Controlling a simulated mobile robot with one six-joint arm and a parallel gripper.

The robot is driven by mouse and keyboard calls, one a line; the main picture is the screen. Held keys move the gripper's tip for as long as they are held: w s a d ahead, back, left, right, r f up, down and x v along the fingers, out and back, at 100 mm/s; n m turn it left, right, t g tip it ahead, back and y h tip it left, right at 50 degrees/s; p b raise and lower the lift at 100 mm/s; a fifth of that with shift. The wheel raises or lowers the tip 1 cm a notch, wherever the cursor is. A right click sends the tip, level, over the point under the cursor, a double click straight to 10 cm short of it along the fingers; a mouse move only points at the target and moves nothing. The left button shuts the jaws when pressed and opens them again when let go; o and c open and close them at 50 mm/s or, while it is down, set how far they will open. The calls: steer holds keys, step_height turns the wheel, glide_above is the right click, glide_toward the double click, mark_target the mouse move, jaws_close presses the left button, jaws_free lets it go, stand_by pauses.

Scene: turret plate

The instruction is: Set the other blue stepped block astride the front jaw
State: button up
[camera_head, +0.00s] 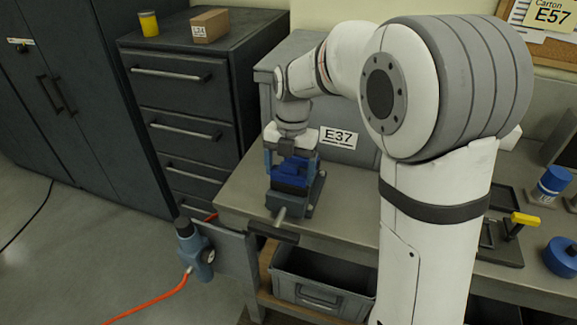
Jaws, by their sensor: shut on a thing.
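A grey-blue bench vise (306,205) stands at the left end of the workbench, its screw and handle facing the front. Blue stepped block material (290,177) shows at the top of the vise jaws. I cannot tell at this size whether it is one block or two. My gripper (291,156) points down right over the vise and is shut on a blue stepped block, largely hidden by the fingers. I cannot tell whether the held block touches the jaw. The front jaw is mostly covered by the blue.
A grey box labelled E37 (350,146) stands close behind the vise. A dark drawer cabinet (180,97) is at the left. Blue spools (562,256) and a yellow-handled fixture (524,219) are at the right.

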steer(key=shift+f, duration=0.15)
steer(key=shift+w+f+b, duration=0.1)
steer(key=shift+f+b, duration=0.5)
steer(key=shift+f, duration=0.1)
steer(key=shift+f, duration=0.25)
stand_by(0.5)
steer(key=shift+s+f+b, duration=0.25)
steer(key=shift+f+b, duration=0.1)
steer(key=shift+f, duration=0.05)
stand_by(0.6)
steer(key=o, duration=0.9)
steer(key=r, duration=0.3)
steer(key=w+r, duration=0.1)
steer(key=r, duration=0.5)
steer(key=shift+w, duration=0.15)
